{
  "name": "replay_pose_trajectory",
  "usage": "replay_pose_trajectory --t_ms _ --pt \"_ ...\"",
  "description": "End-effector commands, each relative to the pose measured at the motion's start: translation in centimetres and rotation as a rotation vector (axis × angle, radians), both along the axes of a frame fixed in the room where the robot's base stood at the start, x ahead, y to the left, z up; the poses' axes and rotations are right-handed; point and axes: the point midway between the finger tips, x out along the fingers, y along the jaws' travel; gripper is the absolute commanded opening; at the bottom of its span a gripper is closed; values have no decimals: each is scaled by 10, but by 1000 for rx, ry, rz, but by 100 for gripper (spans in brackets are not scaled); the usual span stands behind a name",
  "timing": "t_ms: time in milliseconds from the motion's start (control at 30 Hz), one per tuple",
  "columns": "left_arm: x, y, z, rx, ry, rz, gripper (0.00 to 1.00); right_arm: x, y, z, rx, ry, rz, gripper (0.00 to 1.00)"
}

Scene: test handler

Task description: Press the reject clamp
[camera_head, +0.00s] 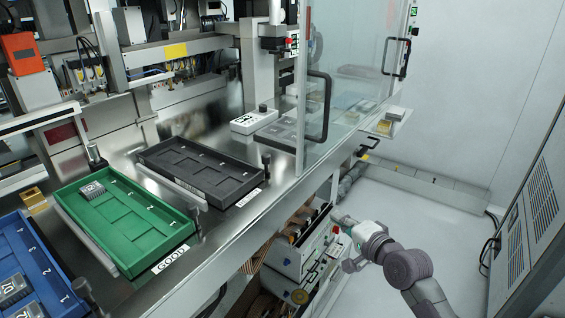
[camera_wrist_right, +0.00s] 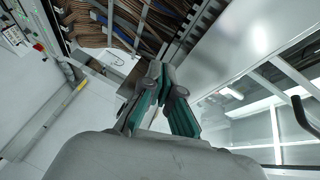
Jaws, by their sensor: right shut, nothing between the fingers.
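A dark tray (camera_head: 215,158) lies on the metal bench with a small label at its front right corner. I cannot tell which one is the reject clamp. My right gripper (camera_head: 341,218) is low in front of the bench, right of and apart from the dark tray and the posts. In the right wrist view its fingers (camera_wrist_right: 159,72) are together and empty. My left gripper is not in view.
A green tray (camera_head: 150,238) labelled GOOD and a blue tray (camera_head: 22,262) hold chip-like parts. A glass door (camera_head: 345,75) with black handles stands above the bench's right end. A cabinet (camera_head: 530,215) stands at right. The white floor between is mostly open.

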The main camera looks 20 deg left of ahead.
Motion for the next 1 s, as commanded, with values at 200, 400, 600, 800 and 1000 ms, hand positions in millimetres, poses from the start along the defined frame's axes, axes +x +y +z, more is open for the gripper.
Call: replay_pose_trajectory --t_ms 200,400,600,800,1000 --pt "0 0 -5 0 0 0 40 -39 52 127 203 -8 183 0" --pt "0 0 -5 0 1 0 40 -53 63 149 241 8 229 0" --pt "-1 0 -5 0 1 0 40 -53 62 149 241 8 226 0" --pt "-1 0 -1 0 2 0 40 -47 71 151 242 5 226 0" --pt "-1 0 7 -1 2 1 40 -28 100 151 240 7 225 0"
